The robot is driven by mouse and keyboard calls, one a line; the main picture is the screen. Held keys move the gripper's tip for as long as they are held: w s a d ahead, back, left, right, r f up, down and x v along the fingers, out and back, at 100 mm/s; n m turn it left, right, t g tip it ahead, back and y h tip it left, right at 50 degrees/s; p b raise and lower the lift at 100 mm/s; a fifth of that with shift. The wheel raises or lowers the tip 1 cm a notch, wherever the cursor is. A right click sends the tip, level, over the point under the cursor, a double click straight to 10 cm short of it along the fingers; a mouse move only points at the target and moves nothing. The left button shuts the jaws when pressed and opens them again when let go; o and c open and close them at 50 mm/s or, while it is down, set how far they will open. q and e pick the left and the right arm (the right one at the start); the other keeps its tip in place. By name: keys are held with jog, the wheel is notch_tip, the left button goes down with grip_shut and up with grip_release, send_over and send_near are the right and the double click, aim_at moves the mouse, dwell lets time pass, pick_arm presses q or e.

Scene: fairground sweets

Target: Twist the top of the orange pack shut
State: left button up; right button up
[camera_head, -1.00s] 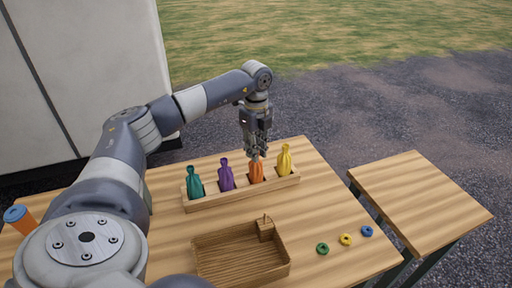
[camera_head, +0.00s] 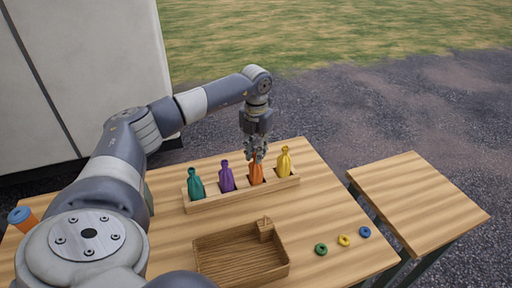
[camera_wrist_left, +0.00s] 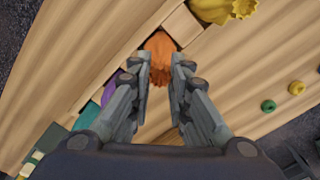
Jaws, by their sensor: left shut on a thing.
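The orange pack (camera_head: 256,175) stands upright in a slot of the wooden rack (camera_head: 240,195), between the purple pack (camera_head: 227,177) and the yellow pack (camera_head: 284,161). My left gripper (camera_head: 255,155) points down over it and is shut on its top. The orange pack also shows between the fingers in the left wrist view (camera_wrist_left: 160,45); its gripped neck is partly hidden by the fingers. My right gripper is not in view.
A teal pack (camera_head: 195,184) stands at the rack's left end. A wooden tray (camera_head: 243,280) lies in front. Green (camera_head: 321,249), yellow (camera_head: 344,240) and blue (camera_head: 365,232) rings lie at the right. An orange cup with a blue lid (camera_head: 22,218) stands at the far left.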

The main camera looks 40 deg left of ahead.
pick_arm(q)
jog(key=m, duration=0.3)
jog(key=shift+m, duration=0.4)
jog(key=m, duration=0.4)
jog(key=o, duration=0.7)
notch_tip(320, 180, up, 5)
jog(key=p, duration=0.4)
jog(key=shift+r, duration=0.1)
